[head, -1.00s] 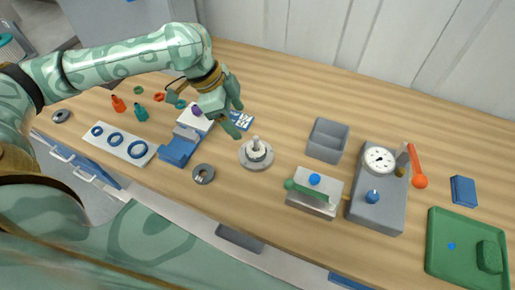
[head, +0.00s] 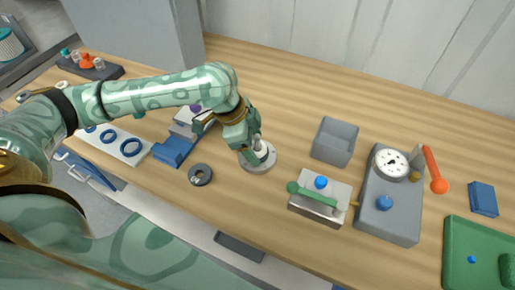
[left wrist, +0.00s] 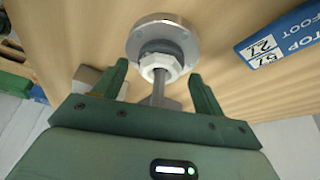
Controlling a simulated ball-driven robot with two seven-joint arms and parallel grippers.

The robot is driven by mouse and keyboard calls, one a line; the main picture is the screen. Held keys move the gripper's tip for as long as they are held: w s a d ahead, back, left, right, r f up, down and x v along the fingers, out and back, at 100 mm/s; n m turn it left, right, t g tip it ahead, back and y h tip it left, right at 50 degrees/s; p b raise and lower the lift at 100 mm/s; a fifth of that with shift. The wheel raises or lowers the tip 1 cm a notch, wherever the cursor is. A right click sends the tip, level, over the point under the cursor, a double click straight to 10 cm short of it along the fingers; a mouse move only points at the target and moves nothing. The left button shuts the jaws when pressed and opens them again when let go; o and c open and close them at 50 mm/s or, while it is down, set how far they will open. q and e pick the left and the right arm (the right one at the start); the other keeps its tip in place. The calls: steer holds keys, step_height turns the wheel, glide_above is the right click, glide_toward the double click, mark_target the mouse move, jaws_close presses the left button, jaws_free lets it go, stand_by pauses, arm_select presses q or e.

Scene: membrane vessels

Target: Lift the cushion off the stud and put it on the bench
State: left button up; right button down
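A round metal flange (head: 259,166) stands on the bench with an upright stud in its middle; the flange also shows in the left wrist view (left wrist: 178,32). In that view a dark grey ring (left wrist: 158,48) sits against the flange, with a white hex-shaped piece (left wrist: 160,67) on it around the metal stud (left wrist: 158,92). Which of these is the cushion I cannot tell for sure. My left gripper (head: 252,148) is over the stud; its open fingers (left wrist: 159,70) stand either side of the stud and hex piece, with gaps visible. My right gripper is not in view.
Bare bench (head: 235,205) lies in front of the flange. A loose grey ring (head: 200,175) and a blue block (head: 172,151) are to the left. A grey bin (head: 334,142), a clamp fixture (head: 319,205) and a gauge stand (head: 390,222) are to the right. A blue label block (left wrist: 280,38) lies near the flange.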

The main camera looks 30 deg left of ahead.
arm_select(q)
steer(key=c, duration=1)
